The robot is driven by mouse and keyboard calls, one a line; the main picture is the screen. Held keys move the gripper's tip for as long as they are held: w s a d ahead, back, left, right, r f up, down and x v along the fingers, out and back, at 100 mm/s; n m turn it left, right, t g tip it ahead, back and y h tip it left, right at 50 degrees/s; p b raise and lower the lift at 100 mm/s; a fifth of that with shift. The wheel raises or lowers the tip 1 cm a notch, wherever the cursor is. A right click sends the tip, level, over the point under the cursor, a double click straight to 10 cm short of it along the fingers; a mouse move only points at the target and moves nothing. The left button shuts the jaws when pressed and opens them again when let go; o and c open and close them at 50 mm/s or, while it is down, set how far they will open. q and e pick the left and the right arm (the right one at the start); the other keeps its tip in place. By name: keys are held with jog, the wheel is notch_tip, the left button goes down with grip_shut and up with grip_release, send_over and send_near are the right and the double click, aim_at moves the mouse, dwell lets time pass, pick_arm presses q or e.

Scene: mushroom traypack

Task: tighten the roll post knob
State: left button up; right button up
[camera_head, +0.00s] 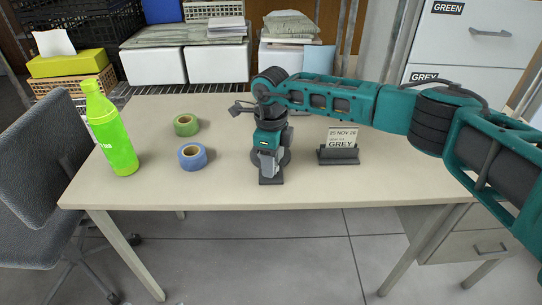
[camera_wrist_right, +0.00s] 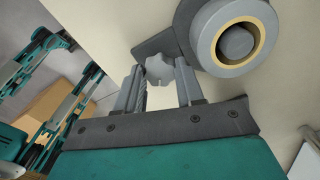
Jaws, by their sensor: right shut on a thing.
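My right gripper (camera_head: 268,168) is over the front middle of the table, pointing down at a small dark grey stand (camera_head: 271,181). The stand is mostly hidden behind the gripper in the head view. In the right wrist view, the roll post knob (camera_wrist_right: 160,70) is a grey lobed knob between the tips of the two fingers (camera_wrist_right: 161,82). The right gripper is shut on it. Beside it is a thick grey roll (camera_wrist_right: 235,42) with a tan ring around a grey centre. My left gripper is in neither view.
A green bottle (camera_head: 113,138), a green tape roll (camera_head: 186,125) and a blue tape roll (camera_head: 192,157) stand on the left of the table (camera_head: 222,190). The front left is clear. A chair (camera_head: 40,160) is at left.

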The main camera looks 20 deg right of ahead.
jog(key=m, duration=0.2)
jog(key=m+p, duration=0.1)
jog(key=shift+d+r+m, duration=0.1)
jog(key=shift+r+m, duration=0.1)
jog(key=shift+m, duration=0.2)
jog(key=m+p, duration=0.2)
jog(key=m, duration=0.1)
jog(key=shift+m, duration=0.3)
jog(key=shift+m+p, duration=0.5)
jog(key=shift+m, duration=0.5)
jog(key=m+p, duration=0.2)
jog(key=m, duration=0.1)
jog(key=shift+m+p, duration=0.35)
jog(key=shift+m, duration=0.75)
jog(key=shift+m+p, duration=0.6)
jog(key=shift+m, duration=0.5)
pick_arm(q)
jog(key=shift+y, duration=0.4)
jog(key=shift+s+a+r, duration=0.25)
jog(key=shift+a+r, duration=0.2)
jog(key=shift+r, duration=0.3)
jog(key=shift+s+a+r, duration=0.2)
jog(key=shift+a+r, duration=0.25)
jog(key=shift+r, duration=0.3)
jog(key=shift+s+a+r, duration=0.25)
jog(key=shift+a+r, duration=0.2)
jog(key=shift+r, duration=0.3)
pick_arm(e)
jog(key=shift+f+m, duration=0.15)
jog(key=shift+m, duration=0.15)
